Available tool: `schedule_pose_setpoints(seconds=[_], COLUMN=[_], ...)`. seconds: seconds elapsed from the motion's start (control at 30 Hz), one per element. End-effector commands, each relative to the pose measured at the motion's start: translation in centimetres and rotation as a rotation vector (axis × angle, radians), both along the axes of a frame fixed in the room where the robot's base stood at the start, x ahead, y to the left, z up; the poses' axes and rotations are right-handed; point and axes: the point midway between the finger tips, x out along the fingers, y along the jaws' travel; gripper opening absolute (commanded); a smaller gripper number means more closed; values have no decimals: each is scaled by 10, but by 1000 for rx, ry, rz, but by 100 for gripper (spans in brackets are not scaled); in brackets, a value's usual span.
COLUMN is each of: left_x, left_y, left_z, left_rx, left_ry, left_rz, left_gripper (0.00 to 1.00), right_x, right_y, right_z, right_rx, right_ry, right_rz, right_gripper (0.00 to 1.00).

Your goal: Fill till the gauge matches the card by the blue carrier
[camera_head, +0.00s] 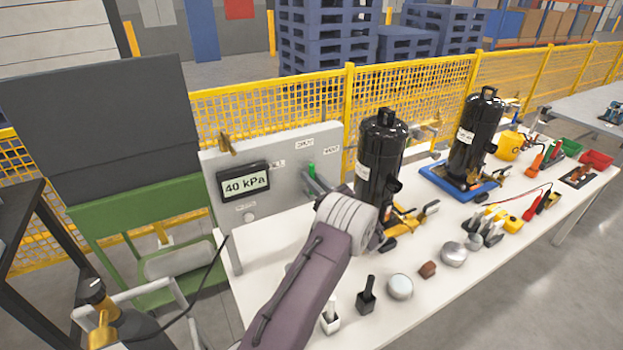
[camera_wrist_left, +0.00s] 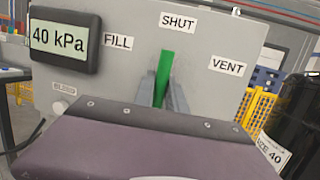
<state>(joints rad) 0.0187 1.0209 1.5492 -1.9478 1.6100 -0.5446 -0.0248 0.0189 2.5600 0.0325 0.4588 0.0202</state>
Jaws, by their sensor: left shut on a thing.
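The gauge (camera_head: 246,184) reads 40 kPa; it also shows in the left wrist view (camera_wrist_left: 60,42). A green valve lever (camera_wrist_left: 164,76) stands nearly upright on the grey panel (camera_wrist_left: 120,75), below the SHUT label, between FILL on the left and VENT on the right. My left gripper (camera_wrist_left: 165,98) is shut on this lever; in the head view its fingers (camera_head: 318,184) reach the panel. The blue carrier (camera_head: 436,180) holds a black cylinder (camera_head: 478,130) with a white label (camera_head: 466,136), too small to read. I cannot make out a separate card beside it. My right gripper is out of view.
A nearer black cylinder (camera_head: 381,150) stands just right of the panel on the white table (camera_head: 420,305). Small blocks, silver discs (camera_head: 400,287) and yellow-handled tools lie along the table. Green and red bins (camera_head: 596,159) stand at its far end. A yellow fence runs behind.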

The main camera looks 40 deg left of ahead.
Motion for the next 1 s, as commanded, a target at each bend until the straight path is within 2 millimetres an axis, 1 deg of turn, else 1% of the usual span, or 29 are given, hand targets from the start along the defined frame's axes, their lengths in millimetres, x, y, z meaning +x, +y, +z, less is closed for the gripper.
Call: schedule_pose_setpoints(seconds=[0.07,0.1,0.17,0.43,0.53,0.57,0.8,0.9,1.0], left_x=[0,0,0,0,-1,-2,-16,-21,-23], left_y=[0,0,0,0,-6,-11,-61,-75,-83], left_z=[0,0,0,0,-3,-5,-17,-20,-22], left_rx=[0,0,0,-1,-1,-1,-1,0,-1], left_ry=[-1,-1,-1,-1,0,0,-1,-1,0], left_rz=[-1,-1,-1,0,-1,-2,-4,-3,-1], left_gripper=[0,22,38,38,38,38,38,38,38], right_x=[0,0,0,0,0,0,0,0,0], right_y=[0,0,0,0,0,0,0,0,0], right_z=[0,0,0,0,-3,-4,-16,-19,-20], right_rx=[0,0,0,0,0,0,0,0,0], right_ry=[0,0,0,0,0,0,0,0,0], right_rz=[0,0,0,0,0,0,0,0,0], right_gripper=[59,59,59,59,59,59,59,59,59])
